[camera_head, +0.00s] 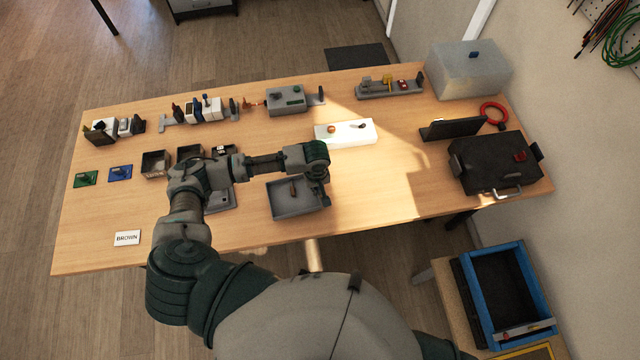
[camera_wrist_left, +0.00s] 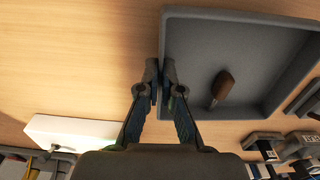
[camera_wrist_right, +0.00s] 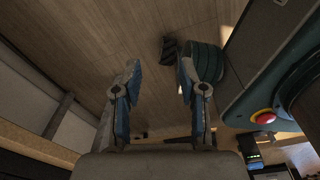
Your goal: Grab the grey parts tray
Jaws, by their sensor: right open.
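The grey parts tray (camera_head: 291,211) lies on the wooden table near its front edge, below my left forearm. A small brown-handled item (camera_head: 293,187) lies in it. My left gripper (camera_head: 325,178) is at the tray's right edge in the head view. In the left wrist view, the left fingertips (camera_wrist_left: 160,75) are close together with the tray's side wall (camera_wrist_left: 164,35) between them, one finger inside and one outside. My right gripper (camera_wrist_right: 160,75) shows in the right wrist view, open and empty, with floor beyond its fingers.
Small bins (camera_head: 155,163) stand left of the tray, partly behind my left arm. A white block (camera_head: 345,133) is behind the tray. A black case (camera_head: 495,165) is at the right. The table between tray and case is clear. A blue crate (camera_head: 505,285) stands lower right.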

